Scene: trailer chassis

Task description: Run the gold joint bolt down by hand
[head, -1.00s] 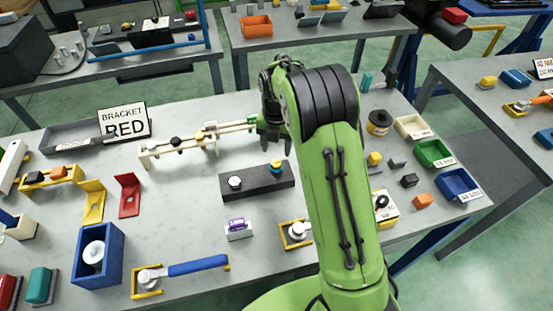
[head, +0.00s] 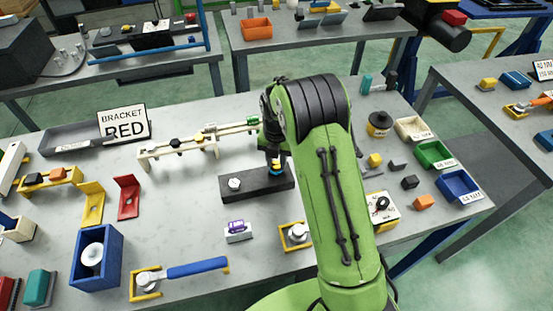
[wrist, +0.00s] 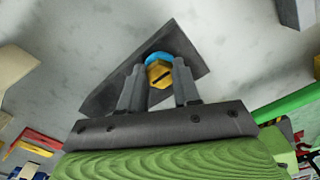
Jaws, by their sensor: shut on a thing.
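The gold joint bolt (wrist: 158,73) stands in the dark block, with a blue ring (wrist: 157,57) around its base. In the wrist view its gold hex head has a dark slot and sits between the fingertips of my gripper (wrist: 160,80), which is shut on it. In the head view my gripper (head: 275,160) points down over the right end of the dark block (head: 245,187), and only a little gold and blue shows below the fingers. A silver bolt (head: 234,184) sits at the block's left part.
A white-and-black rail fixture (head: 180,146) stands behind the block. A small white holder with a purple piece (head: 238,228) and a yellow tray (head: 295,236) are in front. Red and yellow brackets (head: 128,197) are to the left. Several bins line the right edge.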

